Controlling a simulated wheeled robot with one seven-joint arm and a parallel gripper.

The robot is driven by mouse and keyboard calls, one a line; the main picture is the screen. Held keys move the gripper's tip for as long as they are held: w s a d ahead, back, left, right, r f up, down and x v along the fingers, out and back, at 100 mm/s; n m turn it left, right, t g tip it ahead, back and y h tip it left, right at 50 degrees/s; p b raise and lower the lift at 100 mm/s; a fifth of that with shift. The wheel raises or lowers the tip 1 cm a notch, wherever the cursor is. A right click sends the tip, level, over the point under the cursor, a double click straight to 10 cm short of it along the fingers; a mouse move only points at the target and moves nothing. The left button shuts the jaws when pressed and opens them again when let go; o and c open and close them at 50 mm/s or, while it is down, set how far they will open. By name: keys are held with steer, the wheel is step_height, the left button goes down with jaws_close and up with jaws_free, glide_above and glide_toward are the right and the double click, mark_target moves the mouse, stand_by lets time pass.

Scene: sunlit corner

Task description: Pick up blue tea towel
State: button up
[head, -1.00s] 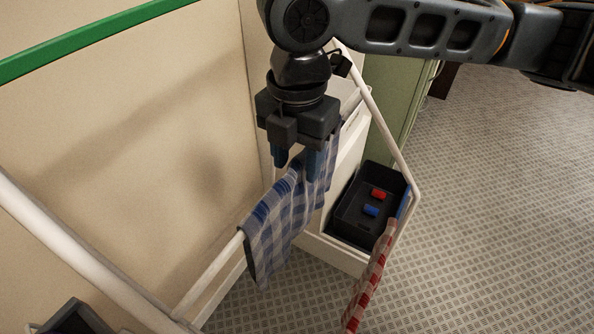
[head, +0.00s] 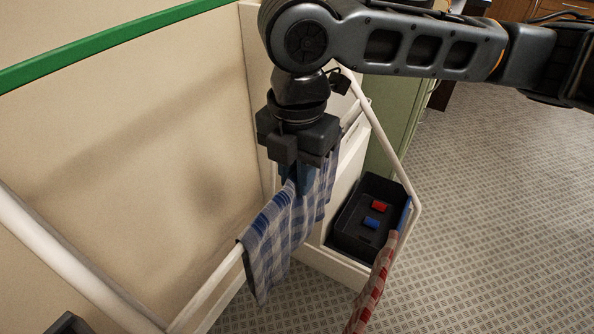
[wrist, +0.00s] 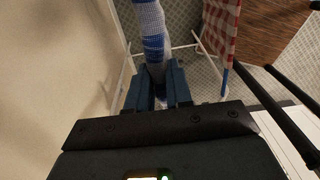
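The blue checked tea towel (head: 268,245) hangs over a white rail of the drying rack (head: 212,292). My gripper (head: 302,190) points down at the rail, towards the towel's far part, with its fingers close together on the cloth. In the wrist view the towel (wrist: 152,30) runs from the top edge down to between the blue fingertips (wrist: 157,78), which pinch it. The cloth between and behind the fingers is partly hidden. The towel still lies over the rail.
A red checked cloth (head: 374,285) hangs on the rack's right rail. A dark bin (head: 343,236) holding a red and a blue item stands behind. The beige wall (head: 120,140) is close on the left. Open patterned floor (head: 490,190) lies to the right.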

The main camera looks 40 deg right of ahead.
jaws_close()
step_height(320, 180, up, 7)
steer(key=p, duration=0.6)
steer(key=shift+r, duration=0.15)
